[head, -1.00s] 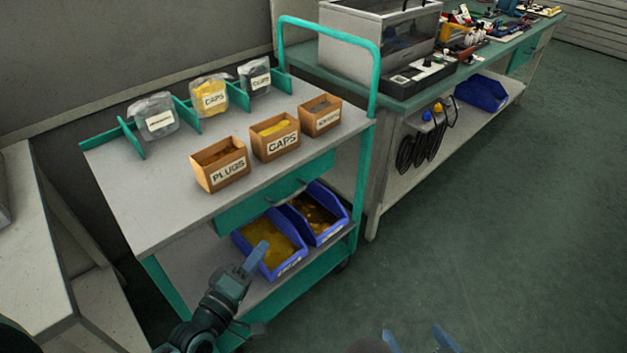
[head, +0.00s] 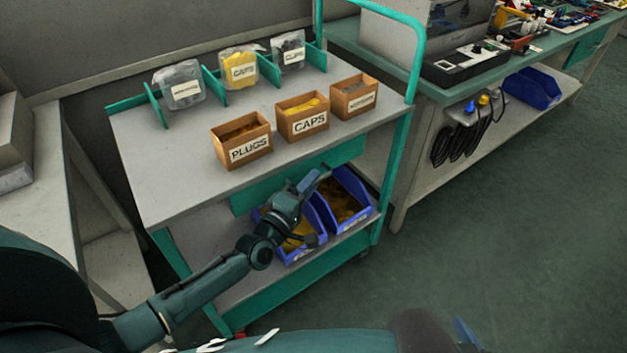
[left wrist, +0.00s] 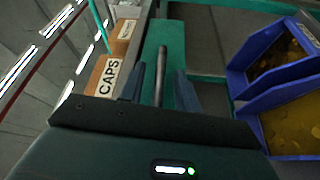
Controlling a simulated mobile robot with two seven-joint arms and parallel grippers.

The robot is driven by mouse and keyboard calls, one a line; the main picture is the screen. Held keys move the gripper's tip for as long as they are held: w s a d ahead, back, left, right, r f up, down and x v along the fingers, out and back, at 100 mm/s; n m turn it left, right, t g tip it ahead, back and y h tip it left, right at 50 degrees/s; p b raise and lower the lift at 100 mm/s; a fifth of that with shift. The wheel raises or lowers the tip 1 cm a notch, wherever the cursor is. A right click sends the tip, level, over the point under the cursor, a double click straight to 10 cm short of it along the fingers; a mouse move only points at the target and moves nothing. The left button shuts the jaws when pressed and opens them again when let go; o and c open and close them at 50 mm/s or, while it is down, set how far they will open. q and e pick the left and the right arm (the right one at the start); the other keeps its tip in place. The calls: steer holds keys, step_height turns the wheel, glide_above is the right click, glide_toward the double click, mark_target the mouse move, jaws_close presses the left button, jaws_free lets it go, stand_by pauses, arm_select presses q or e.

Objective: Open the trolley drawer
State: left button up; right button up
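The trolley (head: 165,185) has a green drawer front (head: 345,153) just under its grey top, and the drawer looks shut. My left gripper (head: 309,183) is at the drawer front and hides its handle in the head view. In the left wrist view the dark bar handle (left wrist: 161,76) stands between my two blue fingers, with a gap visible on each side. The left gripper is open around the handle, and the green drawer front (left wrist: 168,38) lies beyond. Only one blue fingertip of my right gripper (head: 466,334) shows at the bottom edge of the head view.
Boxes of plugs (head: 242,141) and caps (head: 302,118) and several bags stand on the trolley top. Blue bins (head: 343,197) sit on the shelf below the drawer, close to my left gripper. A workbench (head: 425,130) stands behind to the right. The floor (head: 500,230) at right is clear.

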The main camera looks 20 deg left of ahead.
arm_select(q)
steer(key=shift+x, duration=0.9)
steer(key=shift+c, duration=0.2)
jaws_close()
